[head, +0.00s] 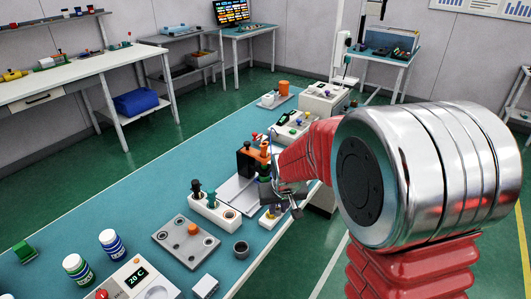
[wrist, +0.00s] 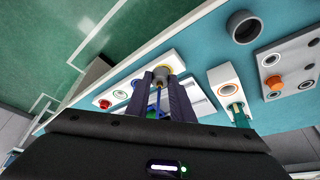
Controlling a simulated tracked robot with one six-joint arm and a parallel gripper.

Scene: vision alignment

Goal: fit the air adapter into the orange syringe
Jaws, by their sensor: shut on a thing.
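My gripper (head: 286,201) is at the end of my red arm, low over the right edge of the teal bench. In the wrist view, its two dark fingers (wrist: 161,82) are closed about a narrow blue piece (wrist: 156,101), which seems to be the air adapter. Its full shape is hidden between the fingers. In the head view, an upright orange-topped piece (head: 264,157), likely the orange syringe, stands by a black and orange stand (head: 246,162), just behind and left of my gripper. Its lower part is partly hidden. I see no contact between the adapter and the syringe.
A grey plate (head: 184,243) and dark cup (head: 240,248) stand nearer.

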